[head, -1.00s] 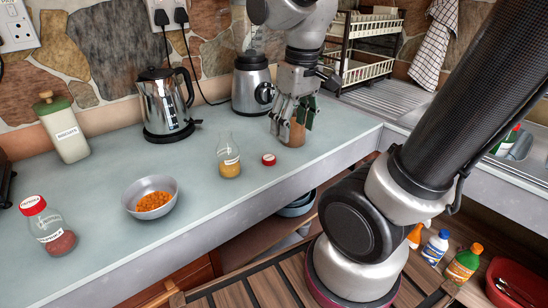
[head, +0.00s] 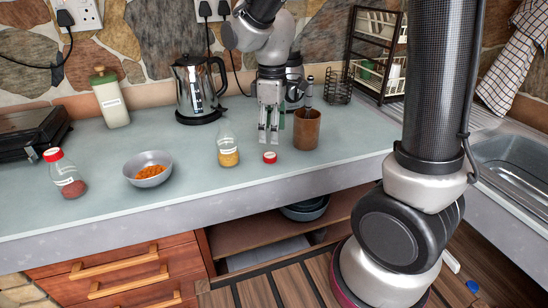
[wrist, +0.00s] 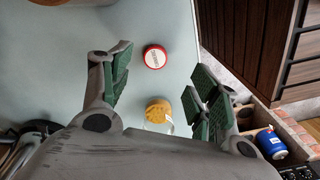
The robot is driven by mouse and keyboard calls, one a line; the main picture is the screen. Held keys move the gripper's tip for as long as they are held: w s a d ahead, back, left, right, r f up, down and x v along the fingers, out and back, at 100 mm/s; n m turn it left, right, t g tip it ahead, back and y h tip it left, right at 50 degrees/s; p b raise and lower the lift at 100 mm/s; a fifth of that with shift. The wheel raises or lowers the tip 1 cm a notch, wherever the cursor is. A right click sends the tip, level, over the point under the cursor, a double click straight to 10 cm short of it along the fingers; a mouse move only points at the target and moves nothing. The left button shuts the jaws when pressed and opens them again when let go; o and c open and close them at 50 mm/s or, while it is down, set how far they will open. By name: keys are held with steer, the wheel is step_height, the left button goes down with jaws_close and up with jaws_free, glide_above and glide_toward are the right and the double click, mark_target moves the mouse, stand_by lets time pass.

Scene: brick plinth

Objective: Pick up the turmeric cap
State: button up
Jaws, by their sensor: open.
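The turmeric cap (head: 270,157) is a small red cap with a pale label on top. It lies on the counter beside an open glass jar of yellow powder (head: 228,152). In the wrist view the cap (wrist: 154,56) lies on the counter beyond the fingertips, near the middle of the gap. The jar's yellow contents (wrist: 159,110) show below it, between the fingers. My gripper (head: 268,141) points down above the counter, just behind the cap. Its green-padded fingers stand apart in the wrist view (wrist: 160,80), with nothing held between them.
A brown cup (head: 306,130) stands right of the cap. A bowl of orange food (head: 148,170) and a red-capped jar (head: 66,176) stand to the left. A kettle (head: 198,90) and a biscuit jar (head: 110,99) stand behind. The counter's front edge (head: 300,168) is close to the cap.

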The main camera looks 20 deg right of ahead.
mark_target(270, 155)
steer(key=shift+f, duration=0.3)
steer(key=f, duration=0.5)
steer(key=w+f, duration=0.1)
steer(key=f, duration=0.1)
steer(key=shift+a+f, duration=0.15)
steer(key=shift+a, duration=0.1)
steer(key=c, duration=0.7)
